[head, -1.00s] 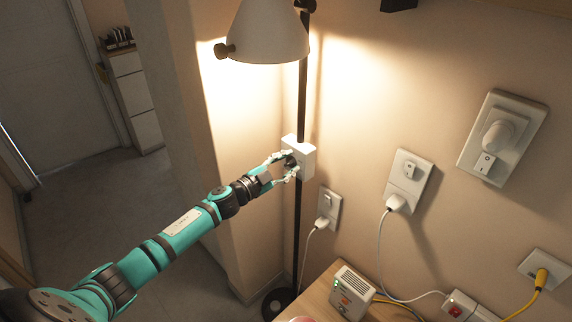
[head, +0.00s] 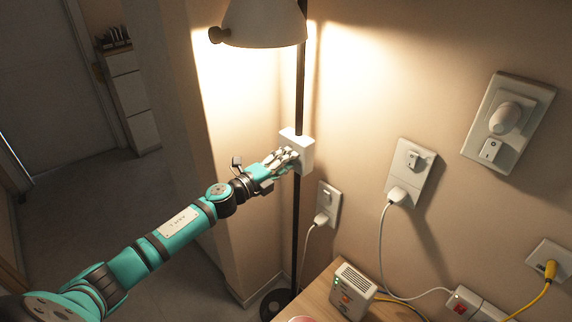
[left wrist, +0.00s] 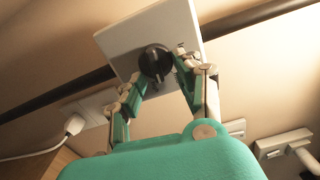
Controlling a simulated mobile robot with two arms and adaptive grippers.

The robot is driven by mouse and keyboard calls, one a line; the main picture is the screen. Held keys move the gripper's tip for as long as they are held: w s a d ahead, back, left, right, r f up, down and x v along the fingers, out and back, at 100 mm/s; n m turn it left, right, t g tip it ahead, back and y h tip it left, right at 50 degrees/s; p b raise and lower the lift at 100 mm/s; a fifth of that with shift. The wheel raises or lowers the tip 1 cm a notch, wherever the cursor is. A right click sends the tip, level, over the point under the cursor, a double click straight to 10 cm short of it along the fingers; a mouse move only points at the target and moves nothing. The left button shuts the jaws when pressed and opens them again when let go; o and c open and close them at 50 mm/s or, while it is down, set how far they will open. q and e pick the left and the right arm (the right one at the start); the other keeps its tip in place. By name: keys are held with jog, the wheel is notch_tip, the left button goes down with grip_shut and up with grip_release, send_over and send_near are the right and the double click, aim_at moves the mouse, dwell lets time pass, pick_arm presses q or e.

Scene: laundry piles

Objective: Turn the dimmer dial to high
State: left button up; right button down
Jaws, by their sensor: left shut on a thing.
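The dimmer dial is a black round knob (left wrist: 156,62) on a square white box (left wrist: 160,30). The box (head: 304,152) is fixed on the black pole of a floor lamp in the head view. My left gripper (head: 292,158) reaches the front of the box and hides the dial there. In the left wrist view my left gripper (left wrist: 162,72) has its fingers on both sides of the knob, shut on it. A pale ridge mark shows on the knob's face. My right gripper is in neither view.
The lamp shade (head: 264,22) hangs lit above my arm. Wall sockets with plugs (head: 397,193) and a plate with a round white knob (head: 505,117) are to the right. A small white device (head: 354,290) stands on a wooden top (head: 326,283). Floor to the left is clear.

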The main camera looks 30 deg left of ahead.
pick_arm(q)
jog(key=m+b, duration=0.1)
jog(key=m, duration=0.1)
jog(key=f+m, duration=0.1)
jog(key=m, duration=0.1)
jog(key=shift+m+b, duration=0.4)
dwell(0.4)
jog(key=o, duration=0.9)
jog(key=shift+o, duration=1)
jog(key=shift+a+r, duration=0.1)
jog(key=v, duration=1.2)
